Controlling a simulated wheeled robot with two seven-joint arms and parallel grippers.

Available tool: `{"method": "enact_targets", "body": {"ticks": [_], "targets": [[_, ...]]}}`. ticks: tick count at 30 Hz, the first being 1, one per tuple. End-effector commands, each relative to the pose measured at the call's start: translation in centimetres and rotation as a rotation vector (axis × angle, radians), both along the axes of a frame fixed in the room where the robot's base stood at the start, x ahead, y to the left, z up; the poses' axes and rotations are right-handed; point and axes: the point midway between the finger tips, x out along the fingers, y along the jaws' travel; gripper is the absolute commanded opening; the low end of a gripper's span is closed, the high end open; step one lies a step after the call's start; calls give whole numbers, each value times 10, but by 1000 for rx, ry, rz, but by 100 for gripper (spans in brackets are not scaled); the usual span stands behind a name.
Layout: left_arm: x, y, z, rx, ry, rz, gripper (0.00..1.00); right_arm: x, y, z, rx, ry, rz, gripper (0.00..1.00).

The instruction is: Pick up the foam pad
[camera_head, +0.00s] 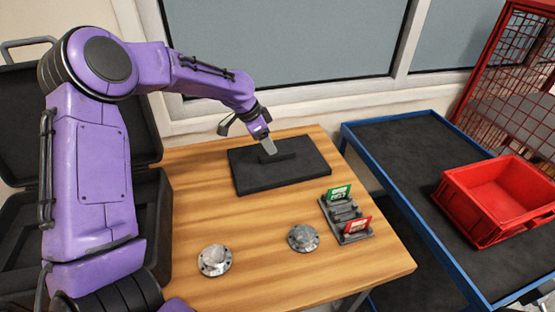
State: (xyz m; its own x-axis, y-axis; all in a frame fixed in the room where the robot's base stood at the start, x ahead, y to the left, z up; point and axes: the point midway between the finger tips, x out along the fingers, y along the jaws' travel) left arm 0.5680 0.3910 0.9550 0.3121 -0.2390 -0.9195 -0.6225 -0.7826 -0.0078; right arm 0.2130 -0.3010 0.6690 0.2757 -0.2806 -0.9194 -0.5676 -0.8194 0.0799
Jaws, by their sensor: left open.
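A flat black rectangular pad (255,178), which looks like the foam pad, lies on the wooden table (190,205) near its back edge. A small dark raised piece (285,156) shows on the pad's middle; I cannot tell whether it is separate from the pad. My left gripper (268,147) is open and points down over the middle of the pad, at the raised piece. I cannot tell whether its fingertips touch anything. My right gripper is not in view.
Two round metal flanged parts (214,260) (303,238) lie on the front of the table. A grey holder (344,216) with a green card and a red card stands at the right. A blue-edged cart (400,139) carries a red crate (480,224). An open black case (20,205) stands left.

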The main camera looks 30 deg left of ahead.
Motion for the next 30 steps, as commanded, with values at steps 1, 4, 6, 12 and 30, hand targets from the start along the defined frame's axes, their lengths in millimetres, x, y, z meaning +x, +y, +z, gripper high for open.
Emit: {"method": "enact_targets", "body": {"ticks": [1, 4, 6, 12, 30], "targets": [[3, -2, -7, 1, 7, 0, 57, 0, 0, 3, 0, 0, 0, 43], [11, -7, -25, 0, 10, 1, 57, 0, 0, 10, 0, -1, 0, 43], [15, -10, -38, 0, 10, 1, 57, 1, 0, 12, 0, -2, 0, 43], [20, -13, -51, 1, 6, 1, 57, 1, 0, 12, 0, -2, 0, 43], [19, -13, -51, 1, 7, 1, 0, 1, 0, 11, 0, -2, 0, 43]]}}
